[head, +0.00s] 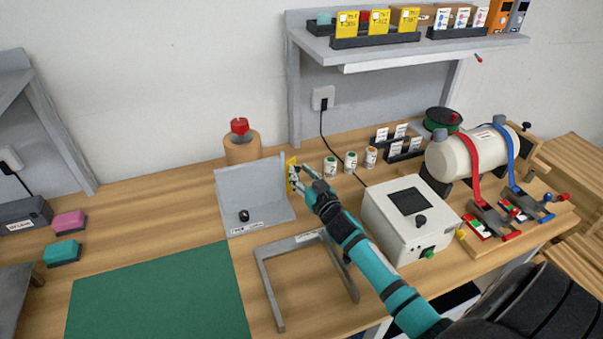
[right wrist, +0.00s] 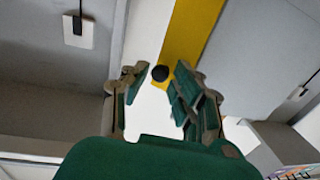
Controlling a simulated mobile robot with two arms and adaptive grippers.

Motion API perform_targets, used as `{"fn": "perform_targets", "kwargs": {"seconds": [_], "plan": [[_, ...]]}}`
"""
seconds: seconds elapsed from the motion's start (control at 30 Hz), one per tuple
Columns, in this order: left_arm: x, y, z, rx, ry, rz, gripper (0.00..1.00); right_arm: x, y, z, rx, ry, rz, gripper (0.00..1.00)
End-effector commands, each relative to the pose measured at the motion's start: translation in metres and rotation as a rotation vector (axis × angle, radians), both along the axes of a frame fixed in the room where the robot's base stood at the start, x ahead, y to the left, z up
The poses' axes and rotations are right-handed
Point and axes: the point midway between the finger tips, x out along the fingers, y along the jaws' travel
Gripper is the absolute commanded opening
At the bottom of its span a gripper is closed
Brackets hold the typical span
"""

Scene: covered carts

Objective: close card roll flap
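A light grey holder (head: 250,185) stands on the wooden table, with an upright panel at the back and a flat, labelled panel (head: 262,212) in front carrying a black knob (head: 244,215). I cannot tell for certain which part is the card roll flap. A yellow-and-white piece (head: 291,173) stands upright at the holder's right edge. My right gripper (head: 297,178) is at this piece. In the right wrist view, the open fingers (right wrist: 150,85) are on either side of a small black knob (right wrist: 160,73) in front of a yellow strip (right wrist: 195,35). Contact is unclear. My left gripper is out of view.
A tan cylinder with a red top (head: 241,147) stands behind the holder. A grey frame (head: 270,285) and green mat (head: 160,295) lie in front. Small jars (head: 330,166) and a white box (head: 385,225) stand to the right. A shelf (head: 410,48) hangs above.

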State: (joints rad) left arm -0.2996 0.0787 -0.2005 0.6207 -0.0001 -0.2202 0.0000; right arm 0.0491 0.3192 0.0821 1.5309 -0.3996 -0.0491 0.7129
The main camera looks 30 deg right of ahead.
Motion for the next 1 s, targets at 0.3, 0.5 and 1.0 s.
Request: {"fn": "perform_targets", "kwargs": {"seconds": [0.3,0.5,1.0], "plan": [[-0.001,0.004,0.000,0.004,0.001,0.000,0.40,-0.010,0.001,-0.001,0.001,0.001,0.000,0.27],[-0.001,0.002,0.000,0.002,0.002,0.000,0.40,-0.043,0.005,-0.002,0.001,0.003,-0.001,0.27],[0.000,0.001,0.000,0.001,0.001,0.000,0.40,-0.074,0.009,0.000,0.000,0.000,0.000,0.27]]}}
